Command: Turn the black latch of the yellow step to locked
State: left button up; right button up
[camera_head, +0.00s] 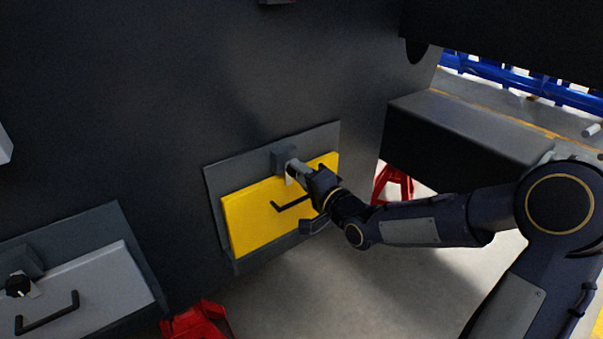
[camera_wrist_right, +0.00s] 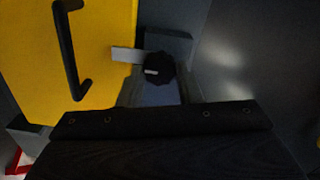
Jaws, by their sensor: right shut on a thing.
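The yellow step (camera_head: 252,213) is a flat panel with a black bar handle (camera_head: 290,204), set in a dark grey frame on the machine wall. Its black latch (camera_wrist_right: 158,68) is a ribbed round knob with a pale flat bar (camera_wrist_right: 127,54). In the wrist view the bar reaches over the edge of the yellow step (camera_wrist_right: 104,25). My right gripper (camera_head: 293,169) is at the step's upper edge, shut on the latch knob, one finger on either side. In the head view the gripper hides the knob. My left gripper is not in view.
A grey step (camera_head: 95,285) with its own black knob (camera_head: 17,285) and handle is at the lower left. Red stands (camera_head: 197,320) are below the machine. A dark box-shaped part (camera_head: 470,130) juts out at the right, above my right forearm. Open floor lies below the yellow step.

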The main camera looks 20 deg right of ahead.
jog(key=o, duration=1)
jog(key=shift+c, duration=0.2)
jog(key=p+v, duration=0.1)
jog(key=v, duration=0.6)
jog(key=shift+s, duration=0.4)
jog(key=shift+d, duration=0.1)
